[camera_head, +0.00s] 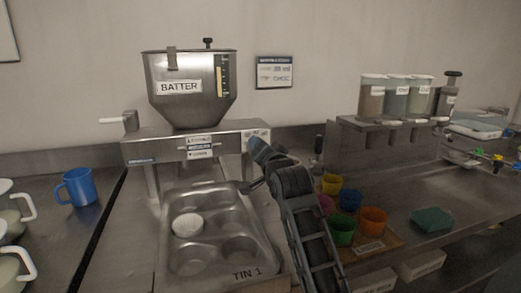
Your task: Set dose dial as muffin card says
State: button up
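The batter depositor (140,148) is a steel bench with a hopper (190,108) labelled BATTER on top. My gripper (256,150) is at the right end of its front face, just below a small pale label (262,133). The dose dial is not clearly visible; my gripper and arm cover that part of the face. I cannot tell whether the fingers touch anything or are open or shut. A card (274,72) with a dark blue header hangs on the wall right of the hopper. Its writing is too small to read, so I cannot tell if it is the muffin card.
A muffin tin (247,271) marked TIN 1 sits below the depositor, with a white paper cup (187,225) in one well. A blue mug (77,187) stands left. Several coloured cups (372,221) and a dispenser rack (385,124) are right. A green cloth (431,220) lies farther right.

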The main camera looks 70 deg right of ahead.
dwell(0.3)
jog(key=o, duration=1.1)
jog(key=shift+c, duration=0.2)
jog(key=shift+a, duration=0.1)
jog(key=b+v, duration=0.1)
jog(key=v, duration=0.6)
jog(key=shift+s+a, duration=0.2)
jog(key=shift+s, duration=0.1)
